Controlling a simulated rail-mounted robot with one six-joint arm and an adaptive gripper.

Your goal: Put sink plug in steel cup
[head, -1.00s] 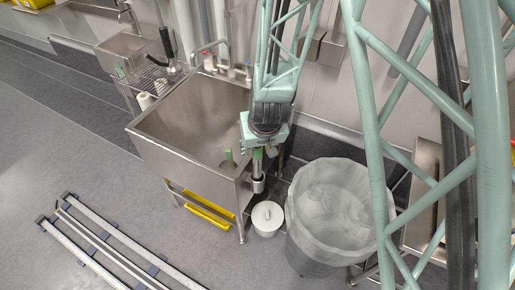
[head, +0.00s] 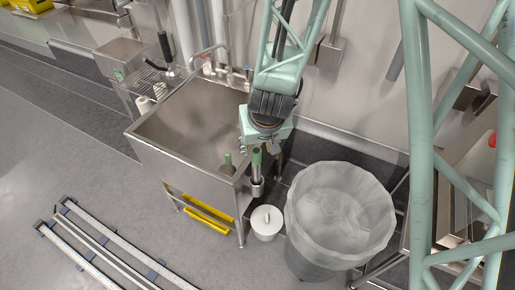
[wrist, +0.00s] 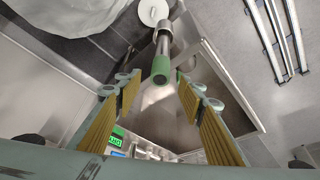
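A green-topped steel piece, which looks like the sink plug (head: 257,157), stands at the sink's front right corner, its lower end at a short steel cylinder that looks like the steel cup (head: 257,188). I cannot tell whether it is in the cup or only lines up with it. In the wrist view the green end (wrist: 160,68) points toward me, with steel (wrist: 164,28) beyond it. My gripper (wrist: 158,88) is open, its yellow ribbed pads left and right of the green end with gaps on both sides. In the head view my wrist (head: 266,122) is directly above.
A second green-topped piece (head: 228,160) shows at the sink's inner right side. The steel sink (head: 165,150) is left of my gripper. A white lidded pot (head: 266,222) is on the floor below, beside a bagged bin (head: 338,225). Floor rails (head: 100,245) lie at the front left.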

